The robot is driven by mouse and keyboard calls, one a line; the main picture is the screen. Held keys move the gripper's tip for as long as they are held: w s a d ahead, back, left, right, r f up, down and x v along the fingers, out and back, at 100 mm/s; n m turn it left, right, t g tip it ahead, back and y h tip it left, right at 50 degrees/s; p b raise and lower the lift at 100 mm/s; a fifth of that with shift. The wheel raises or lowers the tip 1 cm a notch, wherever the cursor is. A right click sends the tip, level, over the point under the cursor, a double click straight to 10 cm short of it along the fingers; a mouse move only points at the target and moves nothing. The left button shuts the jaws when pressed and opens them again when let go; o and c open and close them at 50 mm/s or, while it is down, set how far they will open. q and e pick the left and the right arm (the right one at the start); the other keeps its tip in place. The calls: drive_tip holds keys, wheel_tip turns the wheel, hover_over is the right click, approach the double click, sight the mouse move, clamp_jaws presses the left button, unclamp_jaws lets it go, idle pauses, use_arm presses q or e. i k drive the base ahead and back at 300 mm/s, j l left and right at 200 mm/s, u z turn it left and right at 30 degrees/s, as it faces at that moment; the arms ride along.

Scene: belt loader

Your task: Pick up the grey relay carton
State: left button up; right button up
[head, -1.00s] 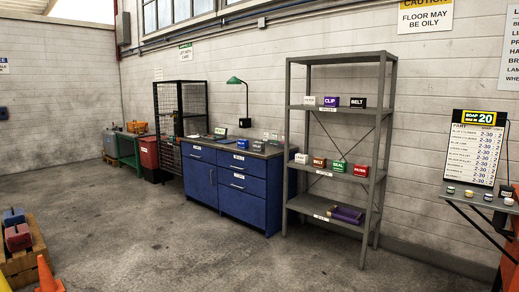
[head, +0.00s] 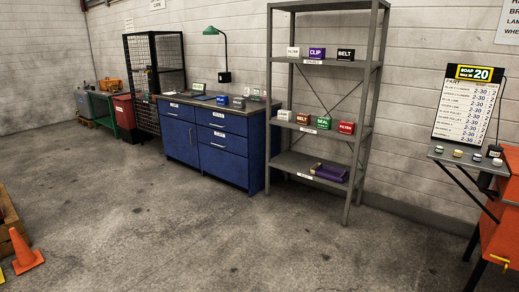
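A small dark grey carton (head: 239,102) stands on the top of the blue workbench (head: 232,175), right of a blue carton (head: 222,99). It has a pale label too small to read, so I cannot confirm it is the relay carton. Neither of my grippers is in view.
A grey shelf rack (head: 354,190) with several labelled cartons stands right of the bench. A black mesh cage (head: 157,72) is left of it. An orange cone (head: 24,252) is at lower left, a red-orange cabinet (head: 498,245) at right. The middle floor is clear.

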sight(238, 102)
drive_tip(key=i, duration=4.75)
